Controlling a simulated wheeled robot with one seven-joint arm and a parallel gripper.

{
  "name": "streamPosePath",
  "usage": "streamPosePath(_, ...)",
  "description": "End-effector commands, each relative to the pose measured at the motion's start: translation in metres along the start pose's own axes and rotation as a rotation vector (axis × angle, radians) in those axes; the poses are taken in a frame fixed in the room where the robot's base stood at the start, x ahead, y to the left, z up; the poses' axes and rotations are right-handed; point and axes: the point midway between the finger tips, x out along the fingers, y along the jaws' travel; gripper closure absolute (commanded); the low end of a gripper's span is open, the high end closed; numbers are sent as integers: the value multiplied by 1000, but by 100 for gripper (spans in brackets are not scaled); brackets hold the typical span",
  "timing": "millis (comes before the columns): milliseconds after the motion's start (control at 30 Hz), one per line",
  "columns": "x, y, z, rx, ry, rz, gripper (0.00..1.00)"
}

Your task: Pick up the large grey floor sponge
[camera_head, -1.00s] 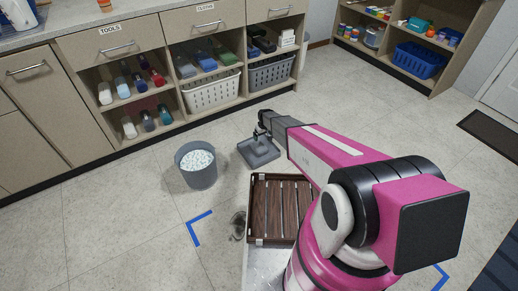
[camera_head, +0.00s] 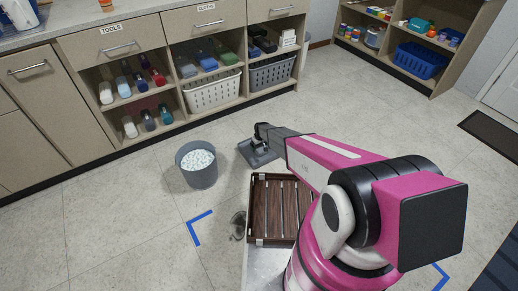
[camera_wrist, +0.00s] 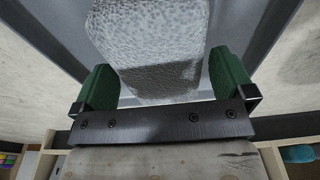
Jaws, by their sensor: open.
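The large grey floor sponge (camera_wrist: 148,28) is pale, speckled and porous, and fills the upper middle of the wrist view. It lies in a shallow grey tray (camera_wrist: 52,20) on the floor. In the head view the tray (camera_head: 248,153) shows past my arm, but the sponge is hard to make out there. My gripper (camera_wrist: 164,78) is open, with its green fingers on either side of the sponge's near end. Whether they touch it cannot be told. In the head view my gripper (camera_head: 262,134) is over the tray.
A grey bucket of white pieces (camera_head: 198,168) stands left of the tray. A brown slatted crate (camera_head: 268,208) is nearer me. Cabinets with shelves and baskets (camera_head: 212,92) line the back left. Open floor lies to the right.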

Motion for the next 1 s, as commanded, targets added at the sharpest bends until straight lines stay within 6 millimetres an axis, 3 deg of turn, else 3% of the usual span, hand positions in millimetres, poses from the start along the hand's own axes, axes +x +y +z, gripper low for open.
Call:
streamPosePath(133,20,1,-2,0,0,0,0)
streamPosePath(367,21,0,-1,0,1,0,0)
streamPosePath(500,21,0,0,0,1,0,38)
streamPosePath(1000,12,0,-1,0,1,0,38)
